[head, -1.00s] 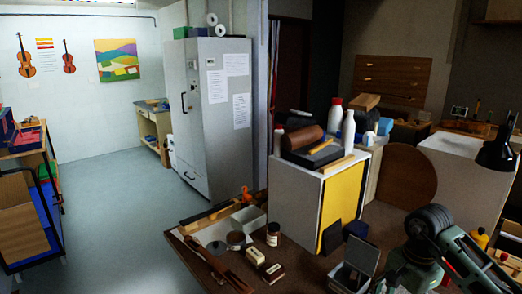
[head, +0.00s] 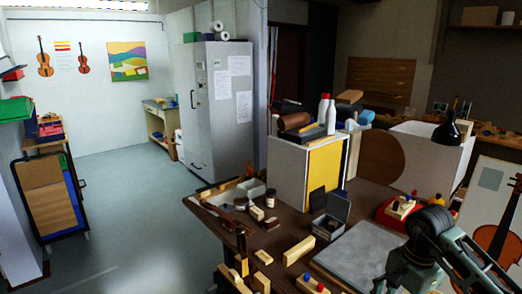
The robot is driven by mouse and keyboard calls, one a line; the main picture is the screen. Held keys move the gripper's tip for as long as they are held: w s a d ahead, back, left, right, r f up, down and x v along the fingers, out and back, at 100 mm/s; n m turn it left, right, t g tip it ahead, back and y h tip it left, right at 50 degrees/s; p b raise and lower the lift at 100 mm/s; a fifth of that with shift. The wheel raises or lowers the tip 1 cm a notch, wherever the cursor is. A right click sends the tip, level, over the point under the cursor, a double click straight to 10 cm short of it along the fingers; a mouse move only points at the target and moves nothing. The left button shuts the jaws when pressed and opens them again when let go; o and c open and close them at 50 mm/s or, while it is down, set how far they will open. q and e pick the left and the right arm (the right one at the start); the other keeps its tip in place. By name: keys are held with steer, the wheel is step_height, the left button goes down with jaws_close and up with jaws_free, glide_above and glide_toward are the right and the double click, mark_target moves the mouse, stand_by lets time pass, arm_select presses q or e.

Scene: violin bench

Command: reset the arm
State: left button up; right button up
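My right arm comes in from the lower right in the head view, a grey-green link with a dark rounded joint over the right part of the workbench (head: 345,255). Its gripper does not show, so I cannot see whether it is open or holds anything. My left arm and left gripper are out of view.
The bench holds a grey slab (head: 362,252), an open grey box (head: 330,212), wooden blocks (head: 299,250) and a brown jar (head: 270,198). A white and yellow cabinet (head: 325,170) stands behind. A violin (head: 500,235) is at right. Open floor (head: 125,205) lies at left.

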steer(key=a+f+m+t+y, duration=0.1)
steer(key=a+f+m+y, duration=0.5)
steer(key=a, duration=0.4)
steer(key=a+f+m+t+y, duration=0.1)
steer(key=a+f+m+y, duration=0.45)
steer(key=a, duration=0.45)
steer(key=w+d+f+m+t+h, duration=0.1)
steer(key=w+f+m+t, duration=0.1)
steer(key=f+m+t, duration=0.6)
steer(key=w+d+f+m+t, duration=0.15)
steer(key=f+m, duration=0.35)
steer(key=m, duration=0.6)
steer(key=s+d+f+m+g+h, duration=0.1)
steer(key=s+d+f+m+h, duration=0.4)
steer(key=s+f+m, duration=0.45)
steer(key=s+d+f+m+g+h, duration=0.2)
steer(key=s+d+f+m+h, duration=0.2)
steer(key=s+f+m, duration=0.55)
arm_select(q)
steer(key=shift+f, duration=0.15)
arm_select(e)
steer(key=s+f+m+g+h, duration=0.1)
steer(key=s+f+m+g, duration=0.2)
steer(key=s+f, duration=0.4)
steer(key=s+f+m+g, duration=0.3)
steer(key=s+f, duration=0.3)
steer(key=s, duration=1.6)
steer(key=shift+s+a+f+g+h, duration=0.2)
steer(key=shift+f+g+h, duration=0.2)
steer(key=shift+g, duration=0.25)
